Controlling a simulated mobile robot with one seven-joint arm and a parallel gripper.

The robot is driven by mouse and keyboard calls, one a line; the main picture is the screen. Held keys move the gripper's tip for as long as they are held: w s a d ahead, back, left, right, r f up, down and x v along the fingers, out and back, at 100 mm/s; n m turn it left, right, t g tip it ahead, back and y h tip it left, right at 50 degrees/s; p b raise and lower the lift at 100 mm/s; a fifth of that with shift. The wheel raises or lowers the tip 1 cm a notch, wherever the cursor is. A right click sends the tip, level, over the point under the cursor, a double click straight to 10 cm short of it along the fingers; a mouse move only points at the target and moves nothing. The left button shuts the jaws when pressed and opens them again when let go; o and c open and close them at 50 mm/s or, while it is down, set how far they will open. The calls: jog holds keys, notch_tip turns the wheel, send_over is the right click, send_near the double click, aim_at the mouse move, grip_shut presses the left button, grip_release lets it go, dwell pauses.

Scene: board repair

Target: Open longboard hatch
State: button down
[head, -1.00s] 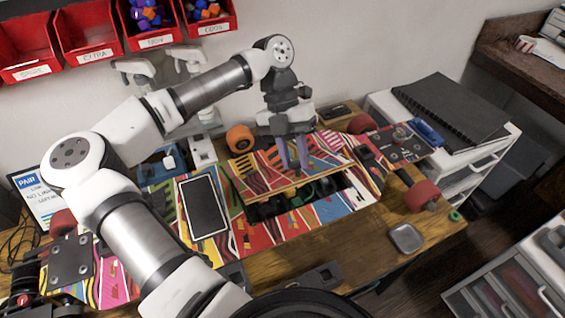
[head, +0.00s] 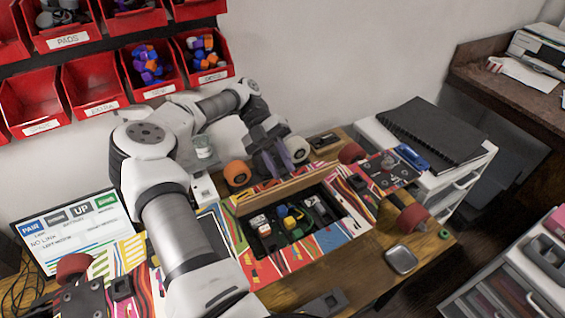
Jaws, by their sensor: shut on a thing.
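The longboard (head: 285,258) lies upside down on the wooden bench with a colourful striped pattern. Its hatch (head: 290,186) is tilted up steeply along its far edge, so its wooden edge shows. The compartment (head: 262,243) below is open to view and holds several small coloured parts and wires. My gripper (head: 277,163) is at the hatch's upper far side, with its purple fingers shut on the hatch. The exact contact at the fingertips is partly hidden behind the raised hatch.
Orange wheels (head: 237,173) stand behind the hatch and red wheels (head: 411,219) at the right. A small metal tray (head: 401,259) lies at the bench's front right. A black notebook (head: 428,128) tops the white drawers. Red bins (head: 92,84) hang on the wall.

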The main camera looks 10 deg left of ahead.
jog(key=shift+w+a, duration=0.15)
jog(key=shift+w, duration=0.1)
jog(key=shift+g+h, duration=0.3)
jog(key=c, duration=1.1)
grip_release()
jog(key=shift+s+f, duration=0.1)
